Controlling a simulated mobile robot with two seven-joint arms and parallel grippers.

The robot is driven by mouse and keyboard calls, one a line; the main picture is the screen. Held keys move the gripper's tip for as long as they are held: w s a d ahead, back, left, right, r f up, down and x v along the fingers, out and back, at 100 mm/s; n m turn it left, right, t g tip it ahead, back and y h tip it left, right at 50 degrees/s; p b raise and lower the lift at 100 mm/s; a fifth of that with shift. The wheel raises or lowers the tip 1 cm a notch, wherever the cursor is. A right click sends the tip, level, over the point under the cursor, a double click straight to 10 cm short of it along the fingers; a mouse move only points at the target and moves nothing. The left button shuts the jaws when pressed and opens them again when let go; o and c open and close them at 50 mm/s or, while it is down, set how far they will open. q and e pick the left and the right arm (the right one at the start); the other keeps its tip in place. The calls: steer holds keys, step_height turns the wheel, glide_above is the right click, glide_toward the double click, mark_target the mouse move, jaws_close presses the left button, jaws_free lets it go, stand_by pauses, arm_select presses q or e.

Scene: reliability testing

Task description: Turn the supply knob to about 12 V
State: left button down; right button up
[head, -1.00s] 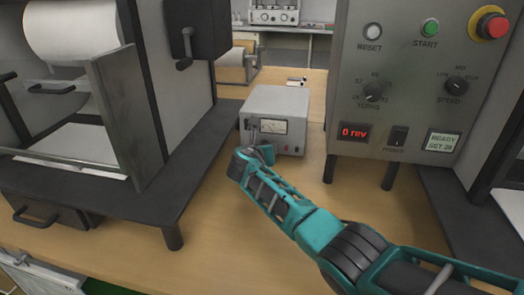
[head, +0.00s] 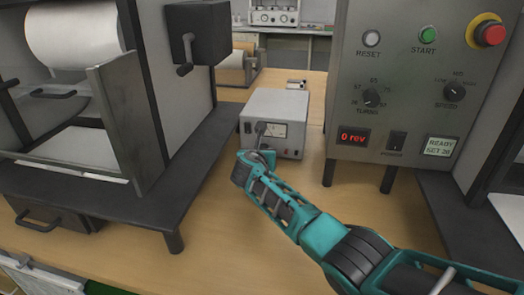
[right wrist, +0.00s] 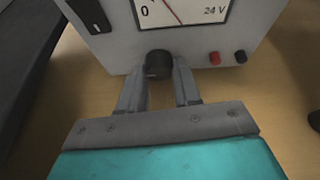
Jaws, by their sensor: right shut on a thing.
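The power supply (head: 277,104) is a light grey box on the wooden table, between two machines. Its front has a white meter marked 0 and 24 V (right wrist: 195,10). The red needle leans up to the left, and its tip is cut off by the frame's top. The black supply knob (right wrist: 158,64) sits below the meter. My right gripper (right wrist: 159,78) is shut on the knob, one finger on each side. In the head view my right gripper (head: 262,155) hides the knob. My left gripper is not in view.
A red terminal (right wrist: 215,58) and a black terminal (right wrist: 240,57) sit right of the knob; a black switch (right wrist: 90,14) is at upper left. A grey control panel (head: 415,90) stands right, a roll machine (head: 110,110) left. Table in front is clear.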

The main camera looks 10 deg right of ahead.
steer(key=shift+m+y+p, duration=0.3)
steer(key=shift+m+p, duration=0.15)
steer(key=shift+m, duration=0.05)
steer(key=shift+s+d+m+t+y, duration=0.1)
steer(key=shift+m+t+y, duration=0.2)
steer(key=shift+m, duration=0.2)
steer(key=shift+f+m+t+y, duration=0.1)
steer(key=shift+m+t+y, duration=0.35)
steer(key=shift+m, duration=0.45)
steer(key=shift+y, duration=0.25)
steer(key=o, duration=1)
steer(key=shift+o, duration=0.2)
